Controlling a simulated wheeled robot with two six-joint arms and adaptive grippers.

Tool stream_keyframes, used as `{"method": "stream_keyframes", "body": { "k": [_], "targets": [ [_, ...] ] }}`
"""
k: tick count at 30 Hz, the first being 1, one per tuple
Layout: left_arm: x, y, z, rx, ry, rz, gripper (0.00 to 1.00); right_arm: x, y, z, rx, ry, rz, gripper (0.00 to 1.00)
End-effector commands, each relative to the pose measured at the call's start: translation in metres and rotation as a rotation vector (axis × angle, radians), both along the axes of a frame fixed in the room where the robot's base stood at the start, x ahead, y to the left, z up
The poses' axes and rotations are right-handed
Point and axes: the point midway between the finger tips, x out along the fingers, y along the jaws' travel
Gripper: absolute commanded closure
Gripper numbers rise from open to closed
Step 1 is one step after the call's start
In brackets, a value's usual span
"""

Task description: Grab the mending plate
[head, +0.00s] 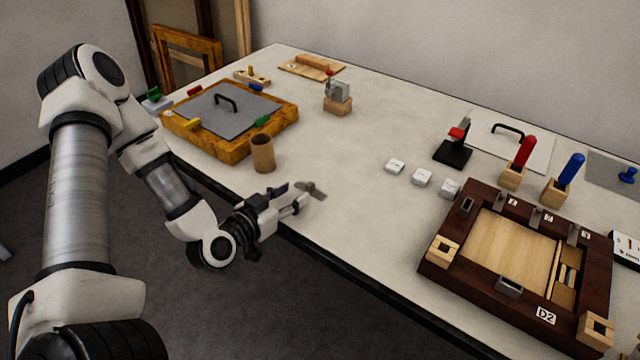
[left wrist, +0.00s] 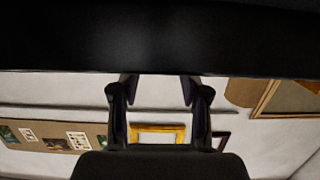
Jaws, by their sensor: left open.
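My left gripper (head: 294,190) is over the front edge of the table, a little in front of the brown cup. Its fingers are apart. In the left wrist view the two fingers (left wrist: 160,90) also stand apart with nothing between them. A small grey-brown piece (head: 314,191) shows at the far finger in the head view. I cannot tell whether it is part of the finger or a separate plate. I cannot pick out the mending plate with certainty. My right gripper is not in view.
A brown cup (head: 263,153) stands close behind the left gripper. A wooden tray with a grey lid (head: 232,108) is to the left. A dark wooden frame (head: 447,262), red (head: 525,150) and blue-handled (head: 571,176) tools and white blocks (head: 422,178) are to the right. The middle table is clear.

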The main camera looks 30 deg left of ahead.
Motion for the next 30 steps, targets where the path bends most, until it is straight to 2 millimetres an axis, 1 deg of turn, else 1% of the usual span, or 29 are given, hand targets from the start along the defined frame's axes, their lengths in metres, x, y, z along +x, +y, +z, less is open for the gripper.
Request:
{"method": "stream_keyframes", "body": {
  "k": [7, 10, 13, 16, 20, 21, 23, 24, 25, 30],
  "targets": [
    [0.025, -0.007, -0.007, 0.003, 0.001, -0.006, 0.54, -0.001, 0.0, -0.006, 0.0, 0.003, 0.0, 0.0],
    [0.04, -0.012, -0.01, 0.005, 0.002, -0.006, 0.54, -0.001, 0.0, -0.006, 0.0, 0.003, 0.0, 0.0],
    [0.055, -0.012, -0.013, 0.003, 0.001, -0.003, 0.54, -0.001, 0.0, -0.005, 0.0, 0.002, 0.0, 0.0],
    [0.06, -0.012, -0.014, -0.002, 0.001, -0.001, 0.54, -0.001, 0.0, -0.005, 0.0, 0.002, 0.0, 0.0],
    [0.06, -0.012, -0.014, -0.003, 0.002, 0.0, 0.54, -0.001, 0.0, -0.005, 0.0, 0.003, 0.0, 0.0],
    [0.06, -0.012, -0.014, -0.003, 0.002, 0.0, 0.58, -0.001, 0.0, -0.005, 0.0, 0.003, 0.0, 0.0],
    [0.06, -0.012, -0.014, -0.003, 0.002, 0.0, 0.79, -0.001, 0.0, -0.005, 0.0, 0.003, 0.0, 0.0],
    [0.06, -0.012, -0.014, -0.003, 0.002, 0.0, 0.93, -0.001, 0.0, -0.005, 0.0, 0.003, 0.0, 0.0],
    [0.06, -0.012, -0.014, -0.003, 0.002, 0.0, 1.0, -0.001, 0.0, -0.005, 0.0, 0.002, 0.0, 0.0],
    [0.059, -0.012, -0.014, -0.003, 0.003, 0.0, 1.0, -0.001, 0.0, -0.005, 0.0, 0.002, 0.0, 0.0]
  ]
}}
